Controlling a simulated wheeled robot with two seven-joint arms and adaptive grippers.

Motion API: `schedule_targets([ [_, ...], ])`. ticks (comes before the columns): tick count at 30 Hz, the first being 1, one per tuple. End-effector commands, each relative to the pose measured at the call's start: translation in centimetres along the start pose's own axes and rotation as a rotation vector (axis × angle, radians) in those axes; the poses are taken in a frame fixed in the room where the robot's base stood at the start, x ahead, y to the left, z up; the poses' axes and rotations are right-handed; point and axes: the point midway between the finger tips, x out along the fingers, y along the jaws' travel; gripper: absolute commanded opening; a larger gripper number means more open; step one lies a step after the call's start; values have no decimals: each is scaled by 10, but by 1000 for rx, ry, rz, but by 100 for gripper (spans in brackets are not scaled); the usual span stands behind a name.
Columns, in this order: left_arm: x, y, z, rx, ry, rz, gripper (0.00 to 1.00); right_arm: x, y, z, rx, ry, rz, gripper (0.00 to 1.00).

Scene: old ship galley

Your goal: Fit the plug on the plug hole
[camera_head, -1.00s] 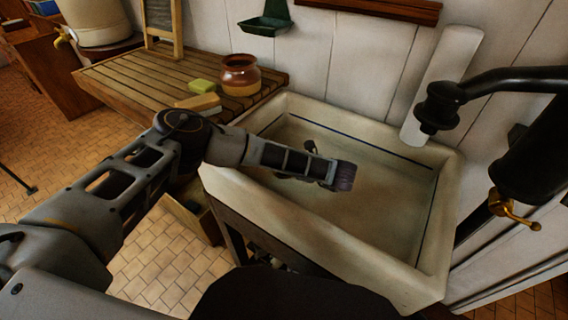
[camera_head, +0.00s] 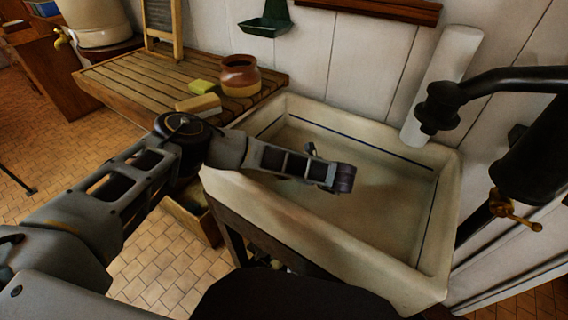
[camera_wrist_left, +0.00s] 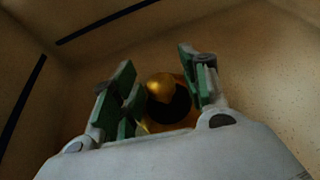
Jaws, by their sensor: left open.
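A golden rounded knob (camera_wrist_left: 160,84) shows between my left gripper's fingers in the left wrist view. A dark round area (camera_wrist_left: 170,108) with a brass-coloured edge lies right by it on the sink floor. I take these as the plug and plug hole, but cannot tell whether the plug is seated or only overlapping the hole. My left gripper (camera_wrist_left: 157,88) is open, with green pads on either side of the knob. In the head view my left arm reaches into the pale sink (camera_head: 385,215); its wrist hides the plug and hole. My right gripper is not in view.
The sink's raised walls surround my left gripper. A black tap (camera_head: 440,105) overhangs the right side. A slatted wooden drainboard (camera_head: 135,75) at the left holds a brown pot (camera_head: 240,75), a yellow sponge (camera_head: 203,87) and a brush-like block (camera_head: 198,104). The sink's right part is clear.

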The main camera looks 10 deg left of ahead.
Motion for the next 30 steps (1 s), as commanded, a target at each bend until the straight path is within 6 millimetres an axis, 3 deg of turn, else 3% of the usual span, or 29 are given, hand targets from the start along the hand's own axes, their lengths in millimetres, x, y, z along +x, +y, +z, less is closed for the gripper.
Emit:
schedule_targets([
  [10,-1,0,2,0,0,0,45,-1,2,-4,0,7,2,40],
  [24,-42,-1,3,1,-1,-3,45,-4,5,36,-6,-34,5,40],
  [30,-62,-1,3,0,-1,-4,45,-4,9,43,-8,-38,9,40],
])
